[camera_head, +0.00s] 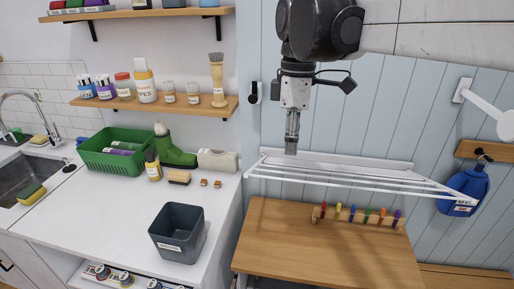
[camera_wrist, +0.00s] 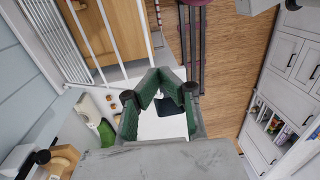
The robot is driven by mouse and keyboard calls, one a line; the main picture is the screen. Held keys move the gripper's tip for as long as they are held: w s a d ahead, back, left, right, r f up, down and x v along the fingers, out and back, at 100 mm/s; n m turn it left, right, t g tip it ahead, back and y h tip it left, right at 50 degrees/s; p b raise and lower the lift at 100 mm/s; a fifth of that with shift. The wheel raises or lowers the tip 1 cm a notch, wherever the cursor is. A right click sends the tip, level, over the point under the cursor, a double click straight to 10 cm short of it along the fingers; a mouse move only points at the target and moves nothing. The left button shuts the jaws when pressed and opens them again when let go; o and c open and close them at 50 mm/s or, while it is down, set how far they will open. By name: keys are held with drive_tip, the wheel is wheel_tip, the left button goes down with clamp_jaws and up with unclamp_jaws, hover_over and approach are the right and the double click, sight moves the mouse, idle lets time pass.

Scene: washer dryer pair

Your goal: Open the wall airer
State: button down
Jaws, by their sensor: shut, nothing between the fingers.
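The white wall airer (camera_head: 365,181) is on the pale blue panelled wall, its rack of thin rods standing out from the wall above a wooden bench top. White rods of the airer (camera_wrist: 97,28) also show at the upper left of the wrist view. My gripper (camera_head: 291,148) points down near the airer's left part, its tip overlapping the back edge in the head view. I cannot tell whether it touches. In the wrist view my gripper (camera_wrist: 166,80) shows green-padded fingers, shut and empty.
A wooden bench top (camera_head: 320,245) lies below the airer, with a rack of coloured pegs (camera_head: 358,218). The white counter (camera_head: 110,215) at left holds a green basket (camera_head: 112,152) and a grey bin (camera_head: 178,235).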

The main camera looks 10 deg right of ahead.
wheel_tip(320, 180, down, 14)
drive_tip(key=s+p, duration=0.1)
drive_tip(key=shift+s+a+r+p, duration=0.25)
drive_tip(key=shift+s+p, duration=0.05)
idle(0.4)
wheel_tip(320, 180, down, 11)
drive_tip(key=s+t+h+b, duration=0.1)
drive_tip(key=s+t+b, duration=0.1)
drive_tip(key=b, duration=0.5)
drive_tip(key=shift+a+t, duration=0.3)
drive_tip(key=shift+a, duration=0.05)
drive_tip(key=shift+r, duration=0.1)
drive_tip(key=s+a+r+p, duration=0.1)
drive_tip(key=s+r+p, duration=0.2)
drive_tip(key=r, duration=1)
drive_tip(key=s+d+f+m+t+b, duration=0.4)
drive_tip(key=f+m, duration=0.5)
drive_tip(key=m, duration=0.5)
drive_tip(key=d+t+b, duration=0.1)
drive_tip(key=d+b, duration=0.1)
drive_tip(key=d, duration=0.1)
drive_tip(key=shift+s+d+f+t+y, duration=0.3)
drive_tip(key=shift+d+f, duration=0.05)
drive_tip(key=shift+f, duration=0.05)
